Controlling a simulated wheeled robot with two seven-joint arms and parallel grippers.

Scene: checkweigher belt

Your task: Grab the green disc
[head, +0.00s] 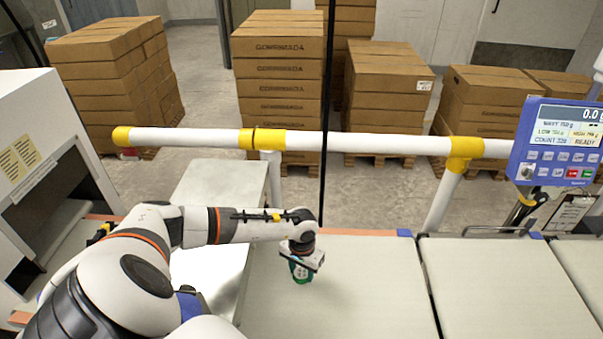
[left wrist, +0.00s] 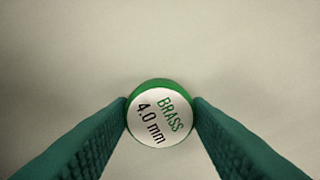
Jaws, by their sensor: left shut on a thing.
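The green disc (left wrist: 160,113) shows in the left wrist view with a white face reading "BRASS 4.0 mm" and a green rim. My left gripper (left wrist: 160,115) has its two green textured fingers on either side of the disc, touching its rim, and is shut on it. In the head view my left gripper (head: 301,275) points down at the left part of a pale belt, and its hand hides the disc. I cannot tell whether the disc touches the belt. My right gripper is not in view.
The pale belt (head: 360,290) is clear to the right of my gripper, with another belt section (head: 500,285) beyond a gap. A white and yellow rail (head: 350,146) runs behind. A blue display unit (head: 556,145) stands at right. Stacked boxes (head: 278,80) stand behind the rail.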

